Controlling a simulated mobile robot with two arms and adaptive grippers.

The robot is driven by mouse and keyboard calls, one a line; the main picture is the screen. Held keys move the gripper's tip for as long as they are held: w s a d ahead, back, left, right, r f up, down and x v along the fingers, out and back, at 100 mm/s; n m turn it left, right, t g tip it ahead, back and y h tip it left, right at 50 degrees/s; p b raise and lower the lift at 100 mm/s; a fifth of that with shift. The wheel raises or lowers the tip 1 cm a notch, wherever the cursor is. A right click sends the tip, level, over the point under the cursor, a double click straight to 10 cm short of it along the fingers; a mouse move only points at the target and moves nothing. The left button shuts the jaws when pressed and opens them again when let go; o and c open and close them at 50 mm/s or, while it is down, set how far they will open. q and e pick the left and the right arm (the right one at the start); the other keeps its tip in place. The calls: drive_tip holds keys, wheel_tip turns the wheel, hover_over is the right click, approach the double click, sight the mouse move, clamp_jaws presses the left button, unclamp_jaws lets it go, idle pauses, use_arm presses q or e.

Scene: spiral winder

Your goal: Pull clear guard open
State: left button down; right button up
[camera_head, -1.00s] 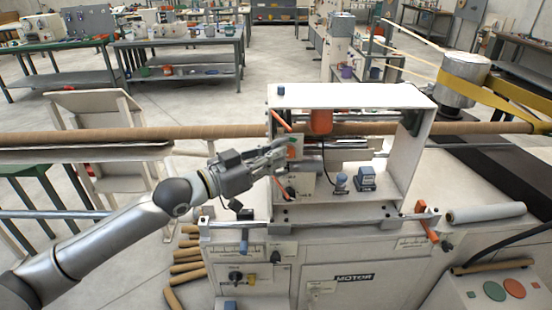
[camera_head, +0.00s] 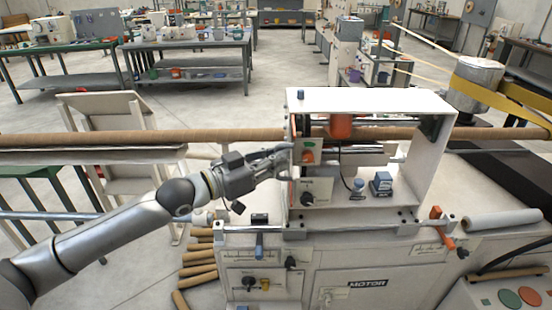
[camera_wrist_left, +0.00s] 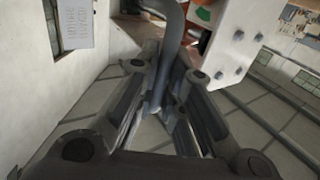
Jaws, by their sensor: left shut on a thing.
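The white machine housing (camera_head: 375,101) stands right of centre in the head view, with an open-looking front. A clear panel is hard to make out there; I cannot tell its edges or angle. My left gripper (camera_head: 284,160) is at the housing's left front edge, beside the left post. In the left wrist view my left gripper (camera_wrist_left: 166,72) has its fingers on both sides of a grey curved bar (camera_wrist_left: 172,40), which looks like a handle. It is shut on this bar. My right gripper is not in view.
A long brown tube (camera_head: 225,135) runs across behind my left gripper and through the housing. An orange lever (camera_head: 440,222) and a white roll (camera_head: 500,219) lie to the right. Brown tubes (camera_head: 200,262) lie on the floor below my arm.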

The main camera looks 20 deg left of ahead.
use_arm(q)
drive_tip(key=shift+a+r, duration=0.1)
drive_tip(key=c, duration=1.5)
unclamp_jaws()
drive_tip(key=shift+w, duration=0.1)
drive_tip(key=shift+v, duration=5.9)
drive_tip(key=shift+a, duration=0.1)
